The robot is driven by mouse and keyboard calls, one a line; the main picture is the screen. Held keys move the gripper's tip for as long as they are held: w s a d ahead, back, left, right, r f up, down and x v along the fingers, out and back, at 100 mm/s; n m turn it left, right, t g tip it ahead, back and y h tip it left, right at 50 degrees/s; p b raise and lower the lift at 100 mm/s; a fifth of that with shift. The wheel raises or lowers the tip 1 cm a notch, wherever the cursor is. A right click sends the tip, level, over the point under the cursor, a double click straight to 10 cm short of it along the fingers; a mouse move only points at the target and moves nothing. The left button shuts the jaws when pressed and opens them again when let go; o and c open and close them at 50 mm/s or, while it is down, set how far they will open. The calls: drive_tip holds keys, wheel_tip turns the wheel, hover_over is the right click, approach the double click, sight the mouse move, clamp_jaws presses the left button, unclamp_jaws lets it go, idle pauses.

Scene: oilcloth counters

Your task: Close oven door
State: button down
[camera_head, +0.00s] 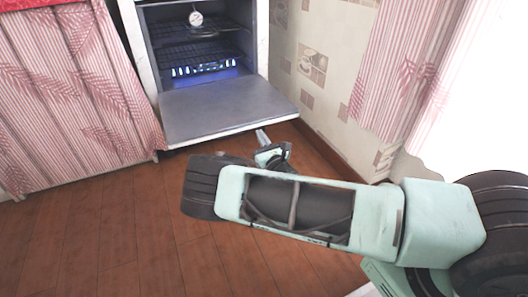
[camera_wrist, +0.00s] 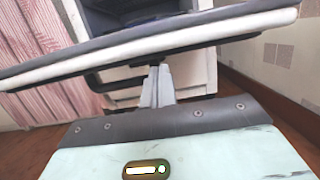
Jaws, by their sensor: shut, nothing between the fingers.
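The white oven (camera_head: 258,35) stands at the back with its door (camera_head: 225,108) folded down, lying open and roughly level. In the wrist view the door (camera_wrist: 150,38) shows nearly edge-on, crossing the upper part, with a dark handle (camera_wrist: 105,83) on its underside. My gripper (camera_head: 262,137) is shut and empty, close to the door's front right corner. In the wrist view my gripper's fingers (camera_wrist: 157,82) point up toward the door's underside, beside the handle. I cannot tell whether they touch the door.
A papered wall (camera_head: 310,75) runs close on the right, with another curtain (camera_head: 405,65). The wooden floor (camera_head: 110,235) in front is clear.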

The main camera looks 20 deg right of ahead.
drive_tip(key=shift+r, duration=0.5)
drive_tip(key=shift+r, duration=0.1)
